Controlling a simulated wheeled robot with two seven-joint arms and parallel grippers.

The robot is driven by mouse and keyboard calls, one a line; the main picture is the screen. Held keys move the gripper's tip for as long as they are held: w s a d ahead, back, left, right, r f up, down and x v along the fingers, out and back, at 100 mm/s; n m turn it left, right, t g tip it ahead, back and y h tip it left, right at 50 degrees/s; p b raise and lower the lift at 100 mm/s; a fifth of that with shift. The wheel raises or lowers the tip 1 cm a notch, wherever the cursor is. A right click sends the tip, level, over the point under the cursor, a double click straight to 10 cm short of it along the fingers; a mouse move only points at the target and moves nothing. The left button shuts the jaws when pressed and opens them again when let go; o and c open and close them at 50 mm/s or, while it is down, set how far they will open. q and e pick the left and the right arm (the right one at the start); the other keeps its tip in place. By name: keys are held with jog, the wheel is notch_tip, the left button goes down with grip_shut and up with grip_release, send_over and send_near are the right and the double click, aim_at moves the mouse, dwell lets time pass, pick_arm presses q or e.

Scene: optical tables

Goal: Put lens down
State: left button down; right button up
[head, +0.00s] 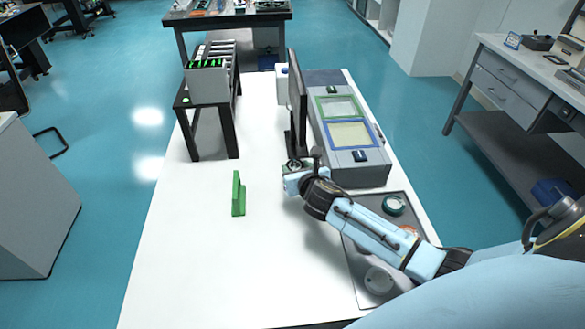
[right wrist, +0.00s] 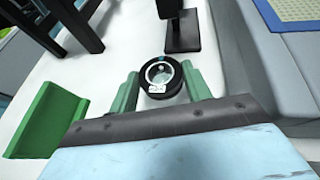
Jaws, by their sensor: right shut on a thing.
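The lens (right wrist: 160,78) is a round, black-rimmed disc with a clear middle and a small white label. In the right wrist view it sits between the two green fingertips of my right gripper (right wrist: 160,88), which is shut on it. In the head view my right gripper (head: 291,176) is over the white table, with the dark lens (head: 294,165) at its tip. I cannot tell its exact height above the table. A green stand (head: 238,195) is on the table left of the gripper; it also shows in the right wrist view (right wrist: 45,120). My left gripper is out of view.
A monitor (head: 298,100) stands just beyond the gripper. A grey box with green- and blue-framed windows (head: 358,158) is to the right. A grey tray (head: 355,262) with round parts lies under my right arm. A black rack (head: 207,125) is at the left back. The near-left white table (head: 190,270) is clear.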

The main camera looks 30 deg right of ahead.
aim_at(292, 160)
jog(key=w, duration=0.3)
jog(key=shift+w+d, duration=0.1)
jog(key=shift+d, duration=0.3)
jog(key=shift+w+d, duration=0.1)
jog(key=shift+w, duration=0.15)
jog(key=shift+w+f, duration=0.1)
jog(key=shift+f, duration=0.05)
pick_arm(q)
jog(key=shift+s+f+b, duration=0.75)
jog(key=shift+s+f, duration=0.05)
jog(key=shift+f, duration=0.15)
pick_arm(e)
jog(key=shift+f, duration=1.6)
jog(key=shift+f, duration=0.1)
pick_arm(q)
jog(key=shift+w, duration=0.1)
pick_arm(e)
jog(key=o, duration=1)
